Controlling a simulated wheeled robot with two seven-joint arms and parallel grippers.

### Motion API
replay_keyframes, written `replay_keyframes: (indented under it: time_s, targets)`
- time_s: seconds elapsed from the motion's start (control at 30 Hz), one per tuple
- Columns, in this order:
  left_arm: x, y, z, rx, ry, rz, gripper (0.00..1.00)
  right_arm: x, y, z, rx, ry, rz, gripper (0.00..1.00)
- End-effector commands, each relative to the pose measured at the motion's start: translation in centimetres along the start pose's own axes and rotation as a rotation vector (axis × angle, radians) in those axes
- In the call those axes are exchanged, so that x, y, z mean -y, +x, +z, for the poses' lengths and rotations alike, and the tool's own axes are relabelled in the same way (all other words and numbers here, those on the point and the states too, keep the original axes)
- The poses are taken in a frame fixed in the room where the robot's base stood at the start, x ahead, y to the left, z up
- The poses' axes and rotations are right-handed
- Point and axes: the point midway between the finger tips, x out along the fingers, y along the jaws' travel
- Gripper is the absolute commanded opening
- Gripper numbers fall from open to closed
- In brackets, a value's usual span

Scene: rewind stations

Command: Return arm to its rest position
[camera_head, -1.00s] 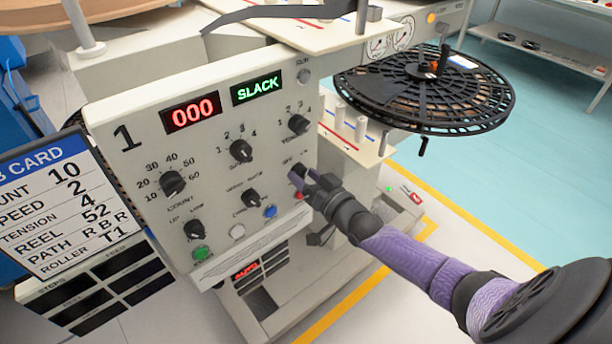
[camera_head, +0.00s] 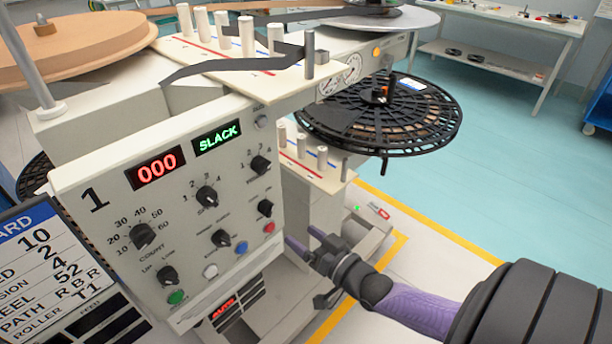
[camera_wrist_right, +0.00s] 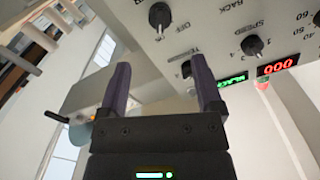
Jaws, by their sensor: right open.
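My right gripper (camera_head: 302,240) is open and empty, just right of the lower right part of the station 1 control panel (camera_head: 100,260). In the right wrist view its two purple fingers (camera_wrist_right: 160,88) stand apart with nothing between them, and the panel with its knobs fills the upper right. The panel's displays read 000 in red (camera_head: 157,168) and SLACK in green (camera_head: 217,137). A red button (camera_head: 268,228) sits near the panel's right edge, a little left of the fingers. My left gripper does not show.
A black reel (camera_head: 430,118) sticks out to the right of the station above my right arm. A dark strip (camera_head: 215,66) lies across the roller deck. A job card (camera_head: 40,262) stands at the left. Open teal floor (camera_head: 530,170) lies to the right, with a workbench (camera_head: 500,35) behind.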

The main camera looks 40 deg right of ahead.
Motion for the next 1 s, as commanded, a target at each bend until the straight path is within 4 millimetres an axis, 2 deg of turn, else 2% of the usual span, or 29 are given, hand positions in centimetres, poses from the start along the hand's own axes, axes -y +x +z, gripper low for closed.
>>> replay_keyframes:
  time_s: [0.33, 0.4, 0.47, 0.57, 0.6, 0.67, 0.7, 0.73, 0.8, 0.9, 1.0]
  targets:
    - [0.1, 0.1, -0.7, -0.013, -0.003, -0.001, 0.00, -0.1, 0.0, 0.1, 0.002, -0.001, 0.002, 0.84]
    - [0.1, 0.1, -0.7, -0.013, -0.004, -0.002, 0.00, -0.6, -0.4, 1.4, 0.041, -0.017, 0.026, 0.84]
    - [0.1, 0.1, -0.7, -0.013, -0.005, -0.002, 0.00, -1.7, -1.7, 4.3, 0.132, -0.057, 0.079, 0.84]
    - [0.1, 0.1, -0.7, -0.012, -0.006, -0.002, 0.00, -4.1, -6.4, 12.3, 0.408, -0.163, 0.202, 0.84]
    - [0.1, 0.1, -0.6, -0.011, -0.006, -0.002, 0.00, -4.7, -9.2, 15.7, 0.542, -0.209, 0.243, 0.84]
    - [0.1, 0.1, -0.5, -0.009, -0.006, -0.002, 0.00, -5.2, -13.8, 20.3, 0.745, -0.269, 0.286, 0.84]
    - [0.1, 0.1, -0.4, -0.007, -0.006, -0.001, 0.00, -5.1, -17.1, 23.0, 0.880, -0.306, 0.302, 0.84]
    - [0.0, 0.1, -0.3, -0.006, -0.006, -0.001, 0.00, -4.8, -19.6, 24.7, 0.979, -0.331, 0.307, 0.84]
    - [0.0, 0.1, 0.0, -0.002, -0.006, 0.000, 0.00, -3.9, -25.2, 27.9, 1.190, -0.381, 0.302, 0.84]
    - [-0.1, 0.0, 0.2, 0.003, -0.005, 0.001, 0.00, -2.3, -31.5, 30.4, 1.424, -0.430, 0.270, 0.84]
    - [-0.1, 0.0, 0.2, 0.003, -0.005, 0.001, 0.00, -1.1, -35.2, 31.4, 1.559, -0.456, 0.239, 0.84]
